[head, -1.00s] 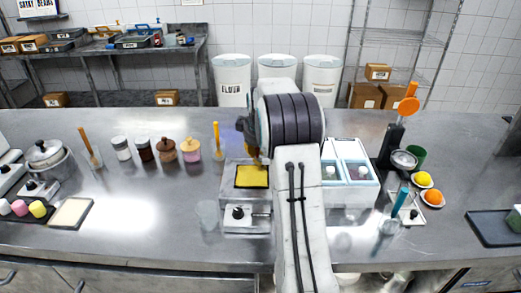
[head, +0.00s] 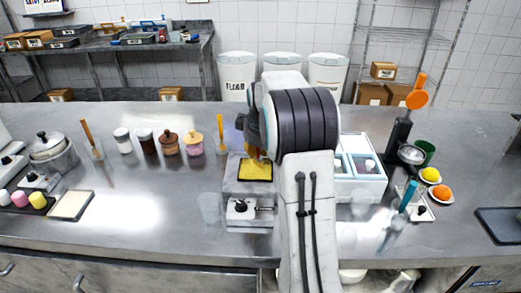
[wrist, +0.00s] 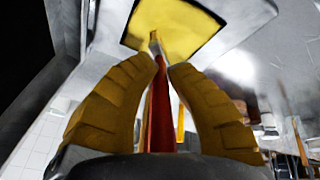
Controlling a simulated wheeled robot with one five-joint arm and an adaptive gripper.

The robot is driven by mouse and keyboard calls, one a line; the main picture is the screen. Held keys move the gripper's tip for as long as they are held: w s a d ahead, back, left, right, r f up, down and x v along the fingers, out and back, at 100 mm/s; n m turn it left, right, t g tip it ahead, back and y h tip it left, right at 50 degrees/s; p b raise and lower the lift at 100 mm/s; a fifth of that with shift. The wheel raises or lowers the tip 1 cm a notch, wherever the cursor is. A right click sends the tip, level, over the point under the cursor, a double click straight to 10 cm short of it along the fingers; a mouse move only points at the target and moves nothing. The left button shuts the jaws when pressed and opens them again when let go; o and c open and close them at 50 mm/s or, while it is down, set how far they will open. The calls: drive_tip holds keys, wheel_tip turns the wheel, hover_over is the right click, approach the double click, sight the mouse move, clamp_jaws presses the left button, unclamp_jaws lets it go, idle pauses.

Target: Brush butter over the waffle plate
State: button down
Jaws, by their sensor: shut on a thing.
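The waffle plate (head: 255,170) is a dark-edged square with a yellow surface, on a grey appliance with a black knob. It also shows at the top of the wrist view (wrist: 190,25). My gripper (wrist: 160,75) has yellow padded fingers and is shut on a brush (wrist: 158,110) with a red handle. The brush points toward the yellow surface; whether its tip touches cannot be told. In the head view my gripper (head: 256,152) is at the plate's back edge, partly hidden by my arm. Whether the yellow is butter cannot be told.
A cup with a yellow stick (head: 221,135) stands left behind the plate. Several jars (head: 170,143) stand further left. A white two-part container (head: 365,180) is right of my arm. The counter left of the appliance is mostly clear.

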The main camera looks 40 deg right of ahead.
drive_tip(key=shift+w+a, duration=0.2)
drive_tip(key=shift+w, duration=0.05)
drive_tip(key=shift+w+d+r+p, duration=0.1)
drive_tip(key=shift+w+d+p, duration=0.8)
drive_tip(key=shift+w+p, duration=0.4)
drive_tip(key=shift+w+d, duration=0.2)
drive_tip(key=shift+w, duration=0.1)
drive_tip(key=shift+w+a+f, duration=0.2)
drive_tip(key=shift+w+a, duration=0.1)
drive_tip(key=shift+a, duration=0.3)
drive_tip(key=shift+s+a+f+b, duration=0.1)
drive_tip(key=shift+s+a+b, duration=0.4)
drive_tip(key=shift+s+b, duration=0.2)
drive_tip(key=shift+s+a+b, duration=0.6)
drive_tip(key=shift+s+b, duration=0.05)
drive_tip(key=shift+s, duration=0.2)
drive_tip(key=shift+r, duration=0.2)
drive_tip(key=shift+w+a, duration=0.1)
drive_tip(key=shift+a, duration=0.05)
